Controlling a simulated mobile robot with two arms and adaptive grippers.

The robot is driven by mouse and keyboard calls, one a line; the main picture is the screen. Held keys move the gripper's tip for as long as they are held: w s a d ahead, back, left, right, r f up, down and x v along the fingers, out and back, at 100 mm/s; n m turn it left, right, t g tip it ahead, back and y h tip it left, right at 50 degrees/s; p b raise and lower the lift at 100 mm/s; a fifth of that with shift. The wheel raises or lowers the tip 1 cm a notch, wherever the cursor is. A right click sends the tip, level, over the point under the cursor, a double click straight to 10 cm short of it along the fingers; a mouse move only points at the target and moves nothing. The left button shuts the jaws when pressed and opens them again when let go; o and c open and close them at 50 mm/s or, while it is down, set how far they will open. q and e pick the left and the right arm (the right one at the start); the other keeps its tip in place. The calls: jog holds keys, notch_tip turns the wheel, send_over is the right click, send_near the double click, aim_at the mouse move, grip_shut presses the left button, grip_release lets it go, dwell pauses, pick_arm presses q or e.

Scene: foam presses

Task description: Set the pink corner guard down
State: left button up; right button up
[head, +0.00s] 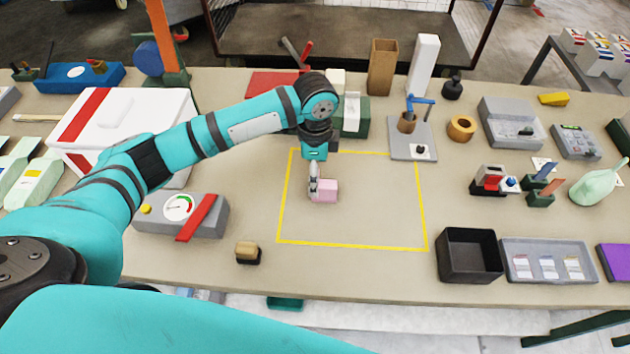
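The pink corner guard (325,190) is a small pale pink block inside the yellow outlined square (425,212), near its upper left part. My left gripper (315,188) points down at it, with a grey finger against the guard's left side. The gripper looks shut on the guard; its other finger is hidden. I cannot tell whether the guard's underside touches the table (370,275). My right gripper is not in view.
The rest of the yellow square is bare. A grey gauge box (180,214) and a small wood-topped block (247,252) are left of it. A black open bin (469,256) stands at its lower right, a grey stand (412,140) at its upper right.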

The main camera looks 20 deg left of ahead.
pick_arm(q)
notch_tip(320, 180, up, 8)
jog(key=b, duration=0.1)
dwell(0.4)
